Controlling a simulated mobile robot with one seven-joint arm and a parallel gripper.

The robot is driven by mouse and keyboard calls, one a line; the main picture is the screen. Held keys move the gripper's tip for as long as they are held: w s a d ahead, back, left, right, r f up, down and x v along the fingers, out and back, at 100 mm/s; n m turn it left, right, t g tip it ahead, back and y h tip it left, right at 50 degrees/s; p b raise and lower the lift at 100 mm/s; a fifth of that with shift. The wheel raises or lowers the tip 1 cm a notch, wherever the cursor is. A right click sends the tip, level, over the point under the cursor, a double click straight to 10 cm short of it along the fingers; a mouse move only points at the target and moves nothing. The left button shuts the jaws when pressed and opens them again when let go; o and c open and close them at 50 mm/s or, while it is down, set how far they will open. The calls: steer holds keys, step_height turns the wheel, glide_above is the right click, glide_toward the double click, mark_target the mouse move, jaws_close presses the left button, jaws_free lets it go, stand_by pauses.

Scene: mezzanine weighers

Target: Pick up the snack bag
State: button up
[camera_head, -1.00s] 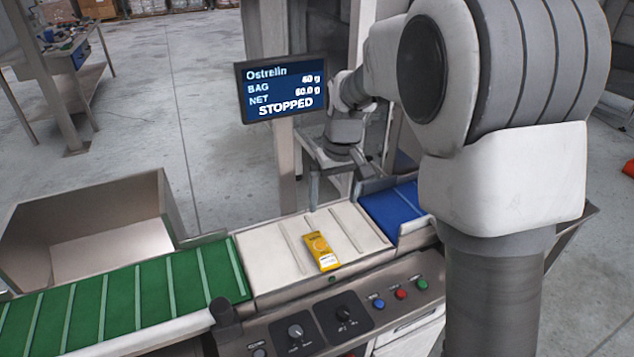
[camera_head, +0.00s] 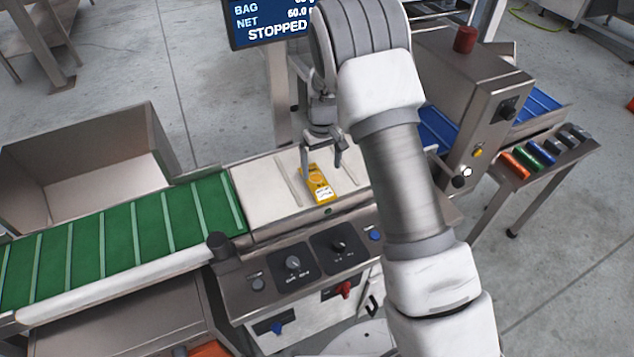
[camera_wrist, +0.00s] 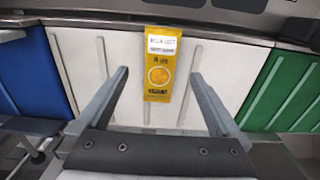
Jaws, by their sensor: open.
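The snack bag (camera_head: 319,184) is a small yellow packet with a white label, lying flat on the white weighing belt (camera_head: 258,194). In the wrist view the snack bag (camera_wrist: 160,70) lies ahead of and between the two fingers, with its white label end farthest away. My gripper (camera_head: 322,158) is open and empty, just above and behind the bag in the head view. In the wrist view my gripper's fingers (camera_wrist: 160,80) stand apart on both sides of the bag, with gaps to it. I cannot tell the exact height of the fingertips above the belt.
A green cleated belt (camera_head: 130,225) runs off to the left, with a steel bin (camera_head: 90,180) behind it. A control panel (camera_head: 310,258) with knobs is in front. A steel housing (camera_head: 465,95) stands right of the arm. A display (camera_head: 270,22) reads STOPPED.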

mark_target(320, 184)
step_height(320, 184, down, 8)
steer(key=shift+w+a+f, duration=0.1)
steer(key=shift+w, duration=0.05)
steer(key=c, duration=1.4)
